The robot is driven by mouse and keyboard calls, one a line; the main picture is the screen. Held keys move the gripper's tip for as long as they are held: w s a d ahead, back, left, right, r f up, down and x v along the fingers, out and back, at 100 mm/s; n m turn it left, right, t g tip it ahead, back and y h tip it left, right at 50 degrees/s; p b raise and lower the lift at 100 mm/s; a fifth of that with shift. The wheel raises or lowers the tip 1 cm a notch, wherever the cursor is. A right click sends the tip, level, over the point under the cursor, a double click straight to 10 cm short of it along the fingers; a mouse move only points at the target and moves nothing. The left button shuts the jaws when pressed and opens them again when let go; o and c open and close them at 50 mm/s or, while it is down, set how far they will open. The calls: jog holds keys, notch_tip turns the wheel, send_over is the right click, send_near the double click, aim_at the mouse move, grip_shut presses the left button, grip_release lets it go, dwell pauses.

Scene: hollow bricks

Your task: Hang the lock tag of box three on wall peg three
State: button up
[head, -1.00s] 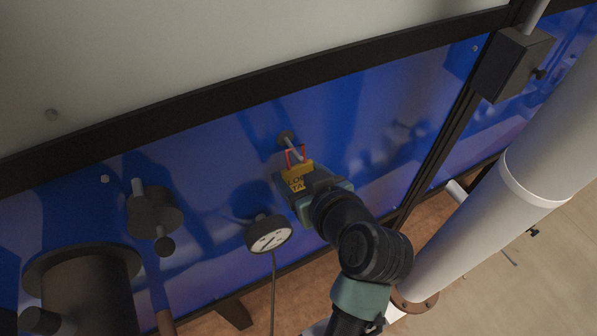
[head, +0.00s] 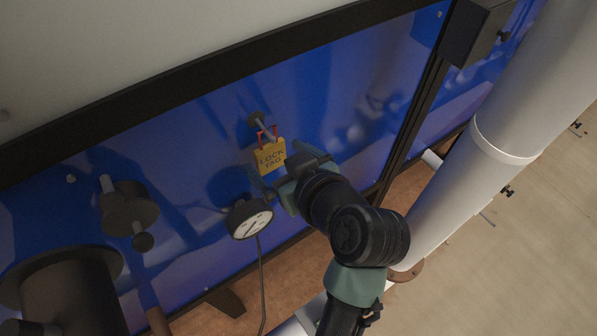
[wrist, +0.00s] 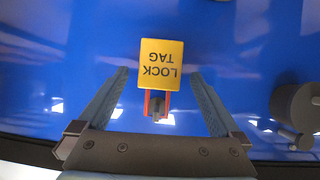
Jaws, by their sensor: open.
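The yellow lock tag (head: 270,156) with its red shackle hangs on a wall peg (head: 262,127) on the blue panel. In the wrist view the lock tag (wrist: 161,64) appears upside down, with the red shackle around the dark peg end (wrist: 157,110). My gripper (head: 282,168) is open, just to the right of and below the tag in the head view. In the wrist view the open fingers (wrist: 160,90) stand on either side of the tag with blue gaps between, not touching it. No number for the peg or box can be read.
A round gauge (head: 250,217) with a cable is close below-left of my gripper. A dark knobbed fitting (head: 129,208) and a large dark cylinder (head: 72,290) are farther left. A thick white pipe (head: 500,135) and a dark post (head: 425,105) stand to the right.

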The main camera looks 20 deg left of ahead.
jog(key=b+v, duration=0.2)
jog(key=v, duration=0.9)
jog(key=w+d+r+m+t+h, duration=0.25)
jog(key=w+r+t, duration=0.25)
jog(key=r, duration=0.5)
jog(key=w+d+r+m+t+h, duration=0.1)
jog(key=w+r+m+t+h, duration=0.3)
jog(key=r, duration=0.6)
jog(key=s+d+r+m+t+h, duration=0.1)
jog(key=s+r+t, duration=0.2)
jog(key=r, duration=0.6)
jog(key=s+d+r+m+t+h, duration=0.1)
jog(key=s+r+m+t, duration=0.1)
jog(key=s+r+t, duration=0.2)
notch_tip(320, 180, up, 6)
jog(key=t, duration=0.3)
jog(key=shift+d+h, duration=0.35)
jog(key=shift+s+m, duration=0.1)
jog(key=shift+m, duration=0.15)
